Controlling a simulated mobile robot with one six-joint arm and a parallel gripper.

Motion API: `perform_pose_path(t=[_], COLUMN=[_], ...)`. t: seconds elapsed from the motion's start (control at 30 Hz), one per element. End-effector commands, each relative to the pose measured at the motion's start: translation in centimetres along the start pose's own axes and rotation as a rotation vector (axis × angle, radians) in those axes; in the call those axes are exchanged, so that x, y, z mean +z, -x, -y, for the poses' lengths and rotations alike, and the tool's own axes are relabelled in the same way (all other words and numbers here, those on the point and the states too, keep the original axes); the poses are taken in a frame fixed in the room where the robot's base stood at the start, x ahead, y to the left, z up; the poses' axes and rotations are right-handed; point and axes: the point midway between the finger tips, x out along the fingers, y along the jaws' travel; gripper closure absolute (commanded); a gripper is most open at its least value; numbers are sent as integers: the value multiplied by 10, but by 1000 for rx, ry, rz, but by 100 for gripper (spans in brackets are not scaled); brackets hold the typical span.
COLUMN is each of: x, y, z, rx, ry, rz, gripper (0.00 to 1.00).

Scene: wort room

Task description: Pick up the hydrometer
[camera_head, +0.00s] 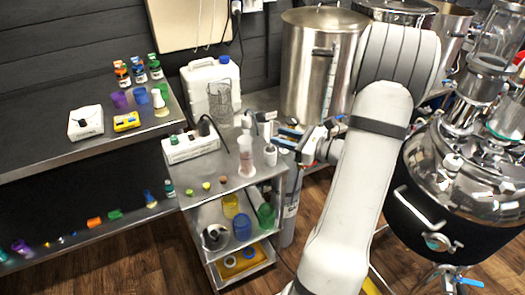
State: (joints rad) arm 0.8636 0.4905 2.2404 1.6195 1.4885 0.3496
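A slim clear upright cylinder (246,158) with pinkish contents stands on the top of a steel cart (235,184). It looks like a hydrometer jar; a thin pale part shows at its top, but I cannot make out a separate hydrometer. My gripper (304,153) is to the right of the cylinder, apart from it, near the cart's right edge. It is small and partly hidden by my arm, so I cannot tell whether it is open or shut.
A white device (190,148) and several small caps lie to the left. A white jug (212,92) and a steel pot (318,65) stand behind. A large steel vessel (455,185) is at the right.

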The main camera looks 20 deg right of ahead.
Motion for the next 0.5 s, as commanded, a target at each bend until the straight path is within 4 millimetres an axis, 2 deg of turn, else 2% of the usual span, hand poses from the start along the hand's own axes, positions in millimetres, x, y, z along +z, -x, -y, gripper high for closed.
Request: perform_pose_path(t=[0.03,0.17,0.5], x=[-7,-11,-9], y=[8,14,-24], z=[13,29,34], rx=[-52,-118,-122], ry=[-31,-64,-67], rz=[21,51,54], gripper=[68,68,68])
